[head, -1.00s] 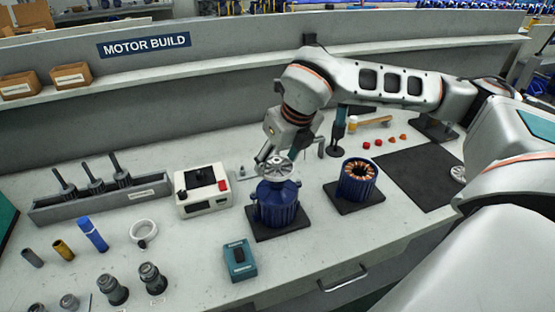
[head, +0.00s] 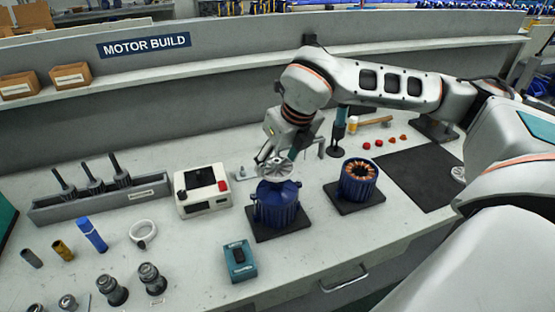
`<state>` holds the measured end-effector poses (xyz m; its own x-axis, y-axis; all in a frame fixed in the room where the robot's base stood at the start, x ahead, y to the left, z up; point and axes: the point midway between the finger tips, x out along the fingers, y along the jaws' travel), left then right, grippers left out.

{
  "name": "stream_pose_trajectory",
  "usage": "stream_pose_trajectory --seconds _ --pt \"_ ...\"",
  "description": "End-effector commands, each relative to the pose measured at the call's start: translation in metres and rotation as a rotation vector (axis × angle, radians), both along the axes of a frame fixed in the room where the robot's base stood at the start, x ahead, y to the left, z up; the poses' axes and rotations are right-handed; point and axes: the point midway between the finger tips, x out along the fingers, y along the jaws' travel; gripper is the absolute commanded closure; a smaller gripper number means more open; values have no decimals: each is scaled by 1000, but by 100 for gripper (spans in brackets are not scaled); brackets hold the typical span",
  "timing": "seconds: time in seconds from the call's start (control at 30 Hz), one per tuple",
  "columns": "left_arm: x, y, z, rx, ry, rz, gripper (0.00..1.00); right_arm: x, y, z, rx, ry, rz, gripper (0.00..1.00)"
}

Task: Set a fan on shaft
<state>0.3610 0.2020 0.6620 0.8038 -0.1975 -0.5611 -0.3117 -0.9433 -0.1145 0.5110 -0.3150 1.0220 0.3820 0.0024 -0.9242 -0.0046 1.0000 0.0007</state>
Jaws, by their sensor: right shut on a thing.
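A grey bladed fan (head: 275,170) is held level at the top of a blue motor housing (head: 279,207). The housing stands upright on a black pad. My right gripper (head: 271,157) is shut on the fan from above. The shaft is hidden under the fan, so I cannot tell whether the fan sits around it. A second fan (head: 458,174) lies at the right of the bench, partly cut off by my arm. My left gripper is not in view.
A blue stator with copper windings (head: 359,178) stands open on a black pad (head: 345,206) to the right. A white press box (head: 202,188) and a teal switch box (head: 240,260) are nearby. A rack (head: 100,201) holds several rotors at left. A dark mat (head: 415,178) is mostly bare.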

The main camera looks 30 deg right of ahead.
Motion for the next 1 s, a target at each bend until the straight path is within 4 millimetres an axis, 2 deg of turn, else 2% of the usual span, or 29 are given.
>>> stream_pose_trajectory --seconds 1.0 --pt "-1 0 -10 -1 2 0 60 0 0 -11 0 0 0 54"
